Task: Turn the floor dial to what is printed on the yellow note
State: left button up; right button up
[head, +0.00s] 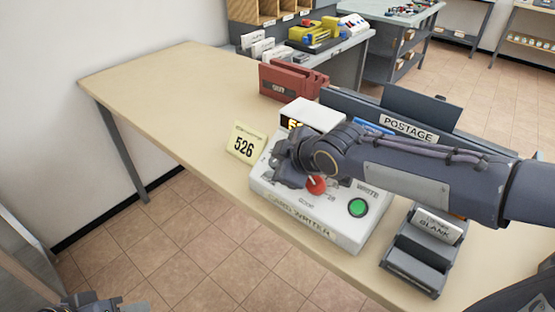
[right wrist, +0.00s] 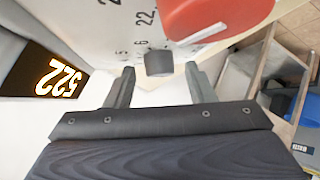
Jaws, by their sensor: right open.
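In the head view my right gripper (head: 283,172) is over the writer and hides the dial. In the right wrist view my right gripper (right wrist: 160,70) is open, with its fingers on either side of a small dark dial (right wrist: 158,63); I see a gap on each side. Printed numbers surround the dial. The writer's display (right wrist: 60,77) shows orange digits, upside down, that look like 522. My left gripper (head: 98,303) is barely in view at the bottom left.
A red knob (head: 316,185) and a green button (head: 357,207) sit on the writer beside my right gripper. A blank-card tray (head: 412,264) stands to the right. The table's left part is clear.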

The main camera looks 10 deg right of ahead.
jog(key=p+v, duration=0.1)
jog(key=v, duration=0.6)
jog(key=shift+s+d+r, duration=0.1)
jog(key=shift+s+r, duration=0.15)
jog(key=shift+r, duration=0.05)
jog(key=shift+s+d, duration=0.1)
jog(key=shift+d, duration=0.1)
jog(key=s+d+m+g+p, duration=0.1)
jog(key=s+d+m+p, duration=0.3)
jog(key=s+m, duration=0.3)
jog(key=s+d+f+m+g+p, duration=0.1)
jog(key=s+d+m+p, duration=0.3)
jog(key=s+m, duration=0.4)
jog(key=s+g+p, duration=0.1)
jog(key=s, duration=0.3)
jog(key=shift+d+f+h+p, duration=0.25)
jog(key=shift+h+p, duration=0.1)
jog(key=shift+h, duration=0.05)
jog(key=shift+c, duration=0.2)
